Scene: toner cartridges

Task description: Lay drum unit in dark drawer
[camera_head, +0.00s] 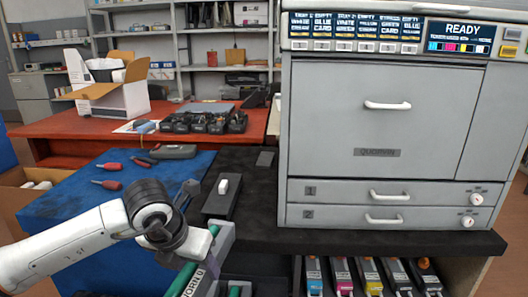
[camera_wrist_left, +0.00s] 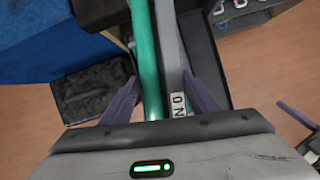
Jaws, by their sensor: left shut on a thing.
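The drum unit is a long grey body with a green roller along one side. It shows at the bottom of the head view (camera_head: 221,240) and runs up through the left wrist view (camera_wrist_left: 150,60). Its label is partly hidden. My left gripper (camera_wrist_left: 167,95) is shut on the drum unit, with one purple finger on each side. A dark open compartment (camera_wrist_left: 212,65), perhaps the dark drawer, lies to the right of the unit in the left wrist view. I cannot tell whether they touch. A purple-grey sliver (camera_wrist_left: 294,114) at the right there may be a finger of my right gripper.
A black box with a white handle (camera_head: 222,194) stands on the dark counter, close beyond the drum unit. The large grey printer (camera_head: 390,120) fills the right, with both trays shut. Several cartridges (camera_head: 370,275) stand below the counter.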

